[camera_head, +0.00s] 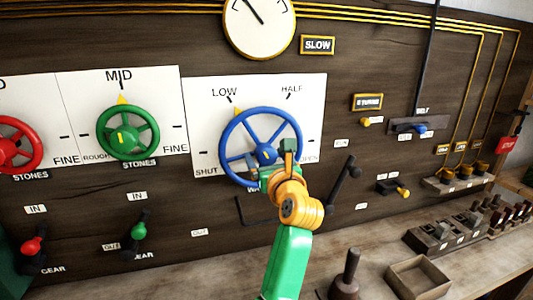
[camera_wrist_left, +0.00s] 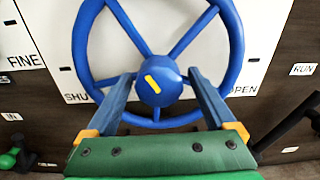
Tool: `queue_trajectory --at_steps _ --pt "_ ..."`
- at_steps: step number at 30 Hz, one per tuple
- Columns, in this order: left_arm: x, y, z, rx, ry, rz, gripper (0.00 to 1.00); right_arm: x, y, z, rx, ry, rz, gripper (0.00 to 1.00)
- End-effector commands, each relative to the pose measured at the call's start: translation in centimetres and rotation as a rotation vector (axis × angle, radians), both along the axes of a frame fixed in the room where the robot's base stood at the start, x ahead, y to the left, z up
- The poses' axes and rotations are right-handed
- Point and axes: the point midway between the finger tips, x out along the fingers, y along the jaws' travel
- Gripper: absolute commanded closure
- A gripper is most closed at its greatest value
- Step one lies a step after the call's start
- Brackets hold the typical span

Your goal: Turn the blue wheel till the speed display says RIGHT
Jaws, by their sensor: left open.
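The blue wheel (camera_head: 264,154) is mounted on a white panel marked SHUT, LOW, HALF and OPEN. A small yellow pointer shows at its top rim, near LOW. The speed display (camera_head: 318,45) reads SLOW, beside a round dial (camera_head: 259,22). My left gripper (camera_head: 283,152) is in front of the lower right of the wheel in the head view. In the left wrist view my left gripper (camera_wrist_left: 161,82) is open, its two fingers on either side of the blue hub (camera_wrist_left: 152,94) with its yellow mark. Whether the fingers touch the wheel I cannot tell. My right gripper is not in view.
A green wheel (camera_head: 128,133) and a red wheel (camera_head: 15,144) stand to the left. A black lever (camera_head: 345,180) is close right of my left gripper. An open wooden box (camera_head: 419,277) and an upright handle (camera_head: 347,272) are on the bench below.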

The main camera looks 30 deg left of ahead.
Motion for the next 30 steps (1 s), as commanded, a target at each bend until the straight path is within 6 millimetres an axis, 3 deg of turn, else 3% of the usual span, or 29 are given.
queue_trajectory --at_steps 2,12,20,30 --pt "0.0 0.0 0.0 0.001 -0.001 0.0 0.11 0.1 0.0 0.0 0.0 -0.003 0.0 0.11" --pt "0.0 0.0 0.0 0.001 -0.001 0.0 0.96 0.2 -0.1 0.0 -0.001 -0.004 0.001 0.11" --pt "0.0 0.0 0.2 0.024 0.026 0.0 0.96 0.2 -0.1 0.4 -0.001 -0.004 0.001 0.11" --pt "-0.1 0.0 0.6 0.173 0.203 -0.002 0.96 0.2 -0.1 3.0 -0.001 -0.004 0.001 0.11"
